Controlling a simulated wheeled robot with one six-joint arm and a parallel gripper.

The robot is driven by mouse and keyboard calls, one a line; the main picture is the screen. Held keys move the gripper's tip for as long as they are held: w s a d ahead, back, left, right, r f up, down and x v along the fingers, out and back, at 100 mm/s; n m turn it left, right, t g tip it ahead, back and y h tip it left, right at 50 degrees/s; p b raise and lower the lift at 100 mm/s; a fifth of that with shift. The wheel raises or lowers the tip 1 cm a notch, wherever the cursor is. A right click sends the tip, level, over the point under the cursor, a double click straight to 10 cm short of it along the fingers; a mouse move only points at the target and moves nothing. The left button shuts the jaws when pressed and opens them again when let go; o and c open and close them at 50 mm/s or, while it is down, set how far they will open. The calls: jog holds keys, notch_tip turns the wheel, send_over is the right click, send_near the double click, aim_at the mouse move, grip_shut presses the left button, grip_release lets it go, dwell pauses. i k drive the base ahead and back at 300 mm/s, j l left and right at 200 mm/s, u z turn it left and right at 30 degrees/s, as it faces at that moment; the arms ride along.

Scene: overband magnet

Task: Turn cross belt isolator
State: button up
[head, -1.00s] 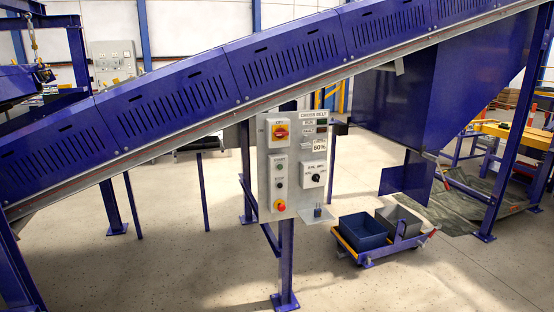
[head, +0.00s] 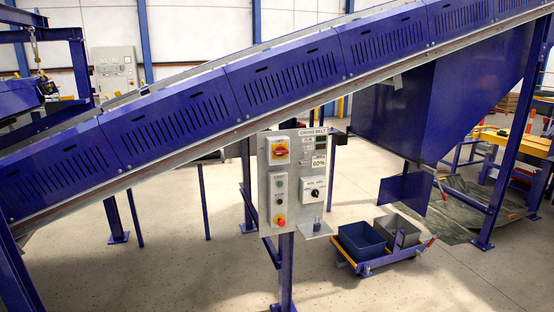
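The cross belt control panel (head: 293,185) is a light grey box on a blue post in the middle of the head view. To the right are a black rotary knob (head: 316,193) and a label reading 60% (head: 319,162). My gripper is not in view.
A blue inclined conveyor (head: 210,110) runs above and behind the panel. A low cart (head: 385,258) with a blue bin (head: 361,240) and a grey bin (head: 397,230) stands right of the post. The concrete floor in front is clear.

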aim_at(280, 151)
jog(key=i+l+u, duration=0.15)
jog(key=i, duration=0.35)
jog(key=i+l+u, duration=0.15)
jog(key=i, duration=0.4)
jog(key=i+l+u, duration=0.15)
jog(key=i, duration=0.35)
jog(key=i+l+u, duration=0.15)
jog(key=i+l, duration=0.15)
jog(key=i, duration=0.15)
